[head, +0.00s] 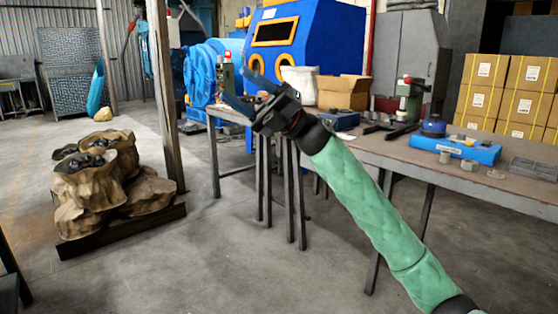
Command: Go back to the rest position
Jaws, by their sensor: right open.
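My right arm reaches in from the lower right in a green padded sleeve. My right gripper (246,88) is black with blue fingers, raised in front of the table's left end. Its fingers are spread apart and nothing shows between them. Whether it touches the table cannot be told, but it appears to be in the air. My left gripper is not in the head view.
A long work table (400,153) runs along the right, bearing a blue box-shaped device (455,149), a cardboard box (343,92) and a green press (410,98). Sacks (92,178) stand on a pallet (120,232) at left, beside a post (160,90). Floor between is clear.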

